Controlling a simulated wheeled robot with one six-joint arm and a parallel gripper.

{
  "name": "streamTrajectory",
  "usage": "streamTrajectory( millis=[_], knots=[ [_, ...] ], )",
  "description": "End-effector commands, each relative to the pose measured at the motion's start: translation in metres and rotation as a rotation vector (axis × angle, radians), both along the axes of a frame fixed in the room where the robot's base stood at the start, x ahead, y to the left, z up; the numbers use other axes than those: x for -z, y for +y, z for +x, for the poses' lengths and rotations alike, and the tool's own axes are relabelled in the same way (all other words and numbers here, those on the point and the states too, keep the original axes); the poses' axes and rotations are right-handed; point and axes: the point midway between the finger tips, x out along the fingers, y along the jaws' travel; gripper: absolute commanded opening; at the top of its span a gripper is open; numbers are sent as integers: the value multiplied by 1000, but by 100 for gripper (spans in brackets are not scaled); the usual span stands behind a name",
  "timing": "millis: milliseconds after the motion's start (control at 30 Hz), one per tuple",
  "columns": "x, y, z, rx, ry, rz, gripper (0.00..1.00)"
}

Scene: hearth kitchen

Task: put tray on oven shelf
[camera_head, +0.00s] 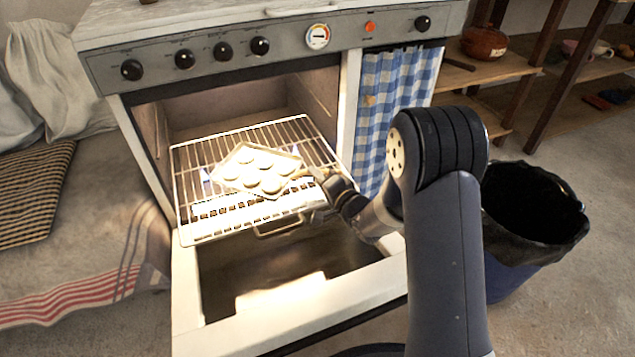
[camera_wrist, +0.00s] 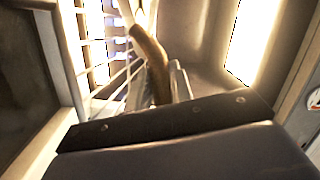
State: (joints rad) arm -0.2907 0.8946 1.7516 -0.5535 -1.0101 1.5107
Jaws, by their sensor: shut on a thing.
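A small pale tray (camera_head: 238,184) with several round pieces on it is at the middle of the oven's wire shelf (camera_head: 187,212). I cannot tell whether the tray rests on the wires or hovers just above them. The shelf sticks out of the open oven (camera_head: 240,108). My gripper (camera_head: 318,182) is at the tray's right side, shut on its right end, with the arm reaching in from the right. In the wrist view a curved brownish piece (camera_wrist: 150,57), perhaps the tray's handle, runs down to the jaws; the fingertips are hard to make out.
The oven door (camera_head: 190,322) is folded down in front. The stove's knob panel (camera_head: 290,43) overhangs the opening. A blue checked curtain (camera_head: 390,105) hangs right of the oven. A black-lined bin (camera_head: 535,205) stands at the right, and wooden shelves (camera_head: 510,68) behind it.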

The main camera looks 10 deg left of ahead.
Motion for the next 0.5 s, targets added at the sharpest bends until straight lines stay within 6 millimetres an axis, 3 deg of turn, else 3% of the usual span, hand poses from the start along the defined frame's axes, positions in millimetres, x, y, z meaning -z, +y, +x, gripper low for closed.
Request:
streamTrajectory(
  millis=[300, 333, 500],
  knots=[
    [0, 0, 1, 0, -4, 4, 0],
    [2, 0, 0, 0, -1, 0, 22],
    [1, 0, 0, 0, -1, 0, 36]
  ],
)
